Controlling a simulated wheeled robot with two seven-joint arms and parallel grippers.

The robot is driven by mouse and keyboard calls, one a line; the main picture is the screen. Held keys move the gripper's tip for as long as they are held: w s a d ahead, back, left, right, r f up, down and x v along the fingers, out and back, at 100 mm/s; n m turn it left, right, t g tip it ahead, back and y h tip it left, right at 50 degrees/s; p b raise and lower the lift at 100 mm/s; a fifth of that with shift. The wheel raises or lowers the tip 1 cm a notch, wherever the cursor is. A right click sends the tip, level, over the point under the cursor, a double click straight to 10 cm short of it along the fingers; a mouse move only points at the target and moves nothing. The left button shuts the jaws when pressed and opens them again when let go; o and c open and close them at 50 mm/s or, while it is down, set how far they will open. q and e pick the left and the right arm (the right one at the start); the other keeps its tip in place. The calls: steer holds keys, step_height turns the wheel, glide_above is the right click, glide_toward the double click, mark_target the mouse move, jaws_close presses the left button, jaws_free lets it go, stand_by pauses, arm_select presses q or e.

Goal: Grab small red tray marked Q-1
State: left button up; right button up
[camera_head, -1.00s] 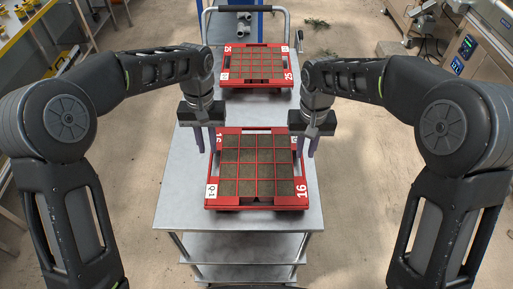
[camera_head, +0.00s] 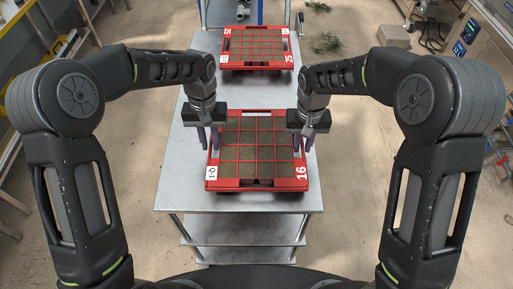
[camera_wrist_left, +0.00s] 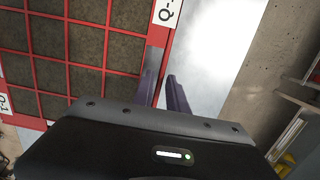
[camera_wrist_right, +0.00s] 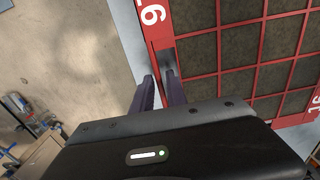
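The red tray (camera_head: 256,185) with a white Q-1 label (camera_head: 211,172) and a grid of brown soil-filled cells lies flat on the near part of a metal cart. A white 16 is on its right side. My left gripper (camera_head: 210,146) is at the tray's left side. In the left wrist view its two fingers (camera_wrist_left: 163,82) stand apart, one at the tray's slot and one outside the rim. My right gripper (camera_head: 302,148) is at the right side. In the right wrist view its fingers (camera_wrist_right: 158,84) are apart across the red rim. Fingertip depth is unclear.
A second red tray (camera_head: 226,66) marked 25 lies farther back on the cart. The grey cart top (camera_head: 185,190) is bare around the near tray. Machines stand at the right back, and a yellow-edged bench at the left.

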arm_select(q)
steer(key=shift+s+f, duration=0.1)
steer(key=shift+f, duration=0.65)
arm_select(e)
steer(key=shift+f, duration=0.75)
arm_select(q)
steer(key=shift+c, duration=0.5)
arm_select(e)
steer(key=shift+c, duration=0.5)
arm_select(q)
jaws_close()
arm_select(e)
jaws_close()
arm_select(q)
steer(key=shift+r, duration=0.1)
